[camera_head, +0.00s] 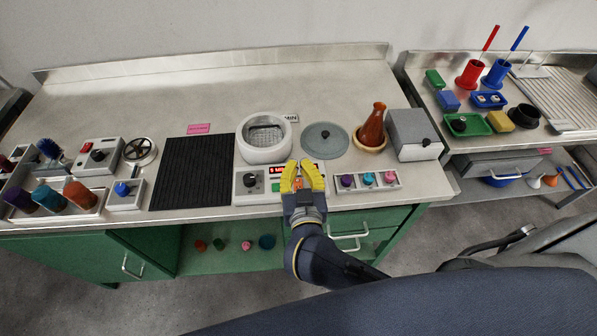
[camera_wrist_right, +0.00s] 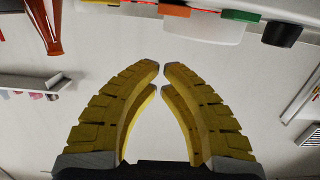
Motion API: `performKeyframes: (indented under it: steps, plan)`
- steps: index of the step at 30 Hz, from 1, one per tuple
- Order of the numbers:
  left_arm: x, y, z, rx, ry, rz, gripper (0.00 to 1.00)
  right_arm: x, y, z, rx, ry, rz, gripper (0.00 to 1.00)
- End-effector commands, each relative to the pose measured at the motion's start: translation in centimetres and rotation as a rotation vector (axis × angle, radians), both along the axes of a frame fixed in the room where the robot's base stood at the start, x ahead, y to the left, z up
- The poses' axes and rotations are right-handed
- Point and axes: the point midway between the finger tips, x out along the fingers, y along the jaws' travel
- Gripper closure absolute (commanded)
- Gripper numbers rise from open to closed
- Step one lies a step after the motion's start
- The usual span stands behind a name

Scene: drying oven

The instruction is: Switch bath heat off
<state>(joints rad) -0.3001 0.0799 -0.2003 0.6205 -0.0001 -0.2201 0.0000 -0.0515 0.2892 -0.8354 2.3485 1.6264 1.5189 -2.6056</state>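The bath (camera_head: 264,155) is a white round vessel with a grid inside, at the middle of the bench. Its control panel (camera_head: 240,197) in front has a black knob (camera_head: 250,180), a red lit display (camera_head: 279,170) and small coloured buttons. In the right wrist view the black knob (camera_wrist_right: 282,33), a green part (camera_wrist_right: 240,15) and an orange part (camera_wrist_right: 175,10) show at the top edge. My right gripper (camera_head: 303,166) is over the panel's right end and hides part of it. Its yellow fingertips (camera_wrist_right: 162,68) nearly meet, with nothing between them. My left gripper is out of view.
A tray of coloured knobs (camera_head: 368,181) lies right of the panel. A brown flask (camera_head: 373,126), grey lid (camera_head: 325,141) and grey box (camera_head: 415,136) stand behind. A black ribbed mat (camera_head: 193,173) lies left. The bench's back is clear.

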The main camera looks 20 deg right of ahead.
Motion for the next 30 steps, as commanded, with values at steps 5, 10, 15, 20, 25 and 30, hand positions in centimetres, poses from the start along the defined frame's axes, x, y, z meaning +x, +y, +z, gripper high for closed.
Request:
performKeyframes:
  steps: [5, 10, 15, 20, 25, 30]
  plan:
    - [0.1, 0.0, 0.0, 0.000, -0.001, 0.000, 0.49, -3.3, 0.7, 1.1, 0.003, 0.005, 0.001, 1.00]
    - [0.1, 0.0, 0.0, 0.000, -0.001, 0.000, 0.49, -5.6, 1.2, 2.0, 0.002, 0.005, 0.001, 1.00]
    - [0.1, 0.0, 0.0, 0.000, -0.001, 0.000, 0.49, -7.2, 1.5, 2.6, 0.000, 0.004, 0.001, 1.00]
    - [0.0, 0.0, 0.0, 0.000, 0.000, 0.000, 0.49, -7.8, 1.6, 2.9, -0.001, 0.003, 0.000, 1.00]
    - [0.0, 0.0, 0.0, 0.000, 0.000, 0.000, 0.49, -8.0, 1.6, 3.0, -0.002, 0.002, 0.000, 1.00]
    - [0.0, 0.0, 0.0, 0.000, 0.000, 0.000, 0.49, -8.0, 1.6, 3.0, -0.002, 0.002, 0.000, 1.00]
